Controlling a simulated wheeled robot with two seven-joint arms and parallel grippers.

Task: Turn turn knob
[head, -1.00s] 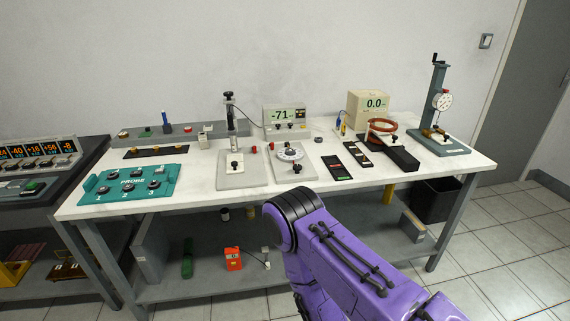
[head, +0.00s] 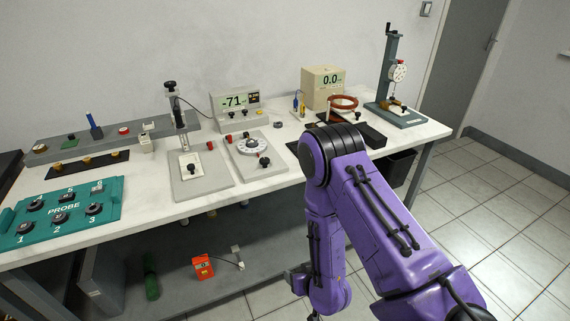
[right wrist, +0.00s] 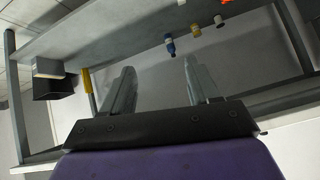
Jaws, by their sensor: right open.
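Several knobs show in the head view, and I cannot tell which one is meant by the turn knob. A round white dial with a black knob (head: 265,161) sits on a grey plate. A teal PROBE panel (head: 65,206) at the left carries several black knobs. A grey meter reading -71 (head: 237,104) has small knobs on its front. My right gripper is open and empty in the right wrist view (right wrist: 158,72), facing the under-shelf area, away from the knobs. My left gripper is not in view.
An orange device (head: 203,267) lies on the lower shelf. My purple right arm hides part of the table front.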

